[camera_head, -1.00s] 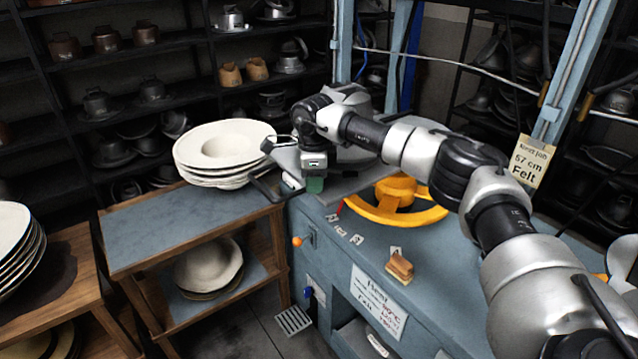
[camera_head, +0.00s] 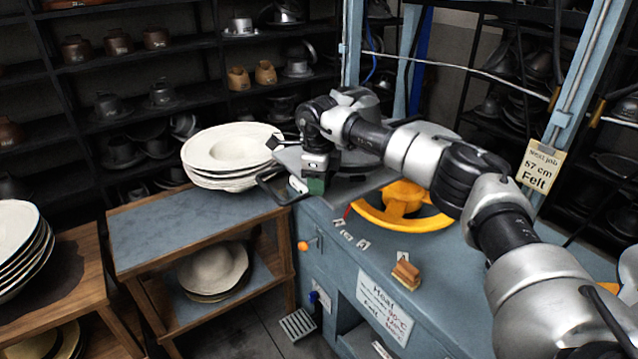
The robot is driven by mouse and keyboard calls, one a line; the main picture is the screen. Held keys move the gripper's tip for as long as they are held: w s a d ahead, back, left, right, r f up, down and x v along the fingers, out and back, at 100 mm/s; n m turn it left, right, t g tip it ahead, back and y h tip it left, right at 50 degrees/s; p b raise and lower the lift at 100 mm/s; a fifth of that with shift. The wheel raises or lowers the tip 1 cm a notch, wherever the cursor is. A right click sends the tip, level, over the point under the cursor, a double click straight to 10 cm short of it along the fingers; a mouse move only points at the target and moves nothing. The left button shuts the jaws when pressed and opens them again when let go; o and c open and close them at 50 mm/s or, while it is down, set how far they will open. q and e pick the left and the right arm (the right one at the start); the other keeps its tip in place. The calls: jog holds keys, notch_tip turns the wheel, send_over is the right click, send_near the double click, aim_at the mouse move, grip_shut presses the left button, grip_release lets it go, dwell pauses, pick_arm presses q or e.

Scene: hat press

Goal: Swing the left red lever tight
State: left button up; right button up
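A small red piece (camera_head: 347,212), possibly part of a red lever, shows at the left of the yellow ring on the blue press (camera_head: 440,262). Most of it is hidden, and I cannot make out a whole left lever. My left gripper is not in view.
A yellow ring (camera_head: 425,222) lies on the press under my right arm. A stack of white felt hats (camera_head: 230,150) stands on the wooden cart (camera_head: 150,235) close to the left. A brown block (camera_head: 405,275) sits on the press top. Shelves of hat blocks fill the back.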

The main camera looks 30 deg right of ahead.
jog(key=o, duration=0.4)
jog(key=shift+a, duration=0.1)
jog(key=shift+c, duration=0.2)
jog(key=shift+r, duration=0.25)
notch_tip(320, 180, up, 9)
jog(key=b, duration=0.3)
jog(key=shift+w, duration=0.1)
jog(key=shift+r, duration=0.65)
